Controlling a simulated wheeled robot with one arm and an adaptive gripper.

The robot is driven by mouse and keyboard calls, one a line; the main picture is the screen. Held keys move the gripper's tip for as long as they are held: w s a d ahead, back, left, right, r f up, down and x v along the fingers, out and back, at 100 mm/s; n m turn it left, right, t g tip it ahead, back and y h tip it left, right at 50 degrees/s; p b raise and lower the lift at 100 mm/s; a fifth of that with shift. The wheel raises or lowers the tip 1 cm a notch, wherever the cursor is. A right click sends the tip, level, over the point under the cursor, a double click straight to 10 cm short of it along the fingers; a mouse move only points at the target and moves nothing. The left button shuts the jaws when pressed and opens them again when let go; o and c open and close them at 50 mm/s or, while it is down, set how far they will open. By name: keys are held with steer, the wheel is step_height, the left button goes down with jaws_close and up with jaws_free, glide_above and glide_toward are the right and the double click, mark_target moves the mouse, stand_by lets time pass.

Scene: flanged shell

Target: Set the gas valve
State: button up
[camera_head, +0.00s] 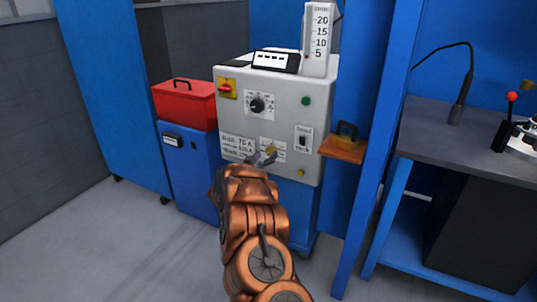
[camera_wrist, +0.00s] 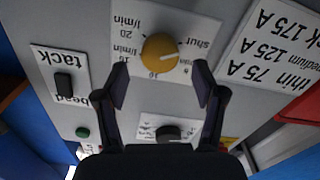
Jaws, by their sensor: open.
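The gas valve is a yellow round knob (camera_wrist: 160,53) on a white label plate on the grey machine front. The label has "shut" on one side and flow marks in l/min on the other. A pale pointer line on the knob appears to face the "shut" side. My gripper (camera_wrist: 161,86) is open, its dark fingers apart on either side just below the knob in the wrist view, not visibly touching it. In the head view my gripper (camera_head: 264,158) is at the knob (camera_head: 271,149) and partly covers its plate. A flow gauge (camera_head: 317,38) marked 5 to 20 stands on top.
The grey machine (camera_head: 230,115) also carries a black dial (camera_head: 257,105), a tack/bead switch (camera_head: 303,139) and a current chart (camera_head: 238,146). A red toolbox (camera_head: 185,103) stands left on a blue cabinet. A blue post and dark bench (camera_head: 430,135) are on the right.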

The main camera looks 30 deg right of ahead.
mark_target(271, 151)
steer(key=shift+x, duration=1.45)
steer(key=c, duration=1.1)
steer(key=shift+c, duration=0.2)
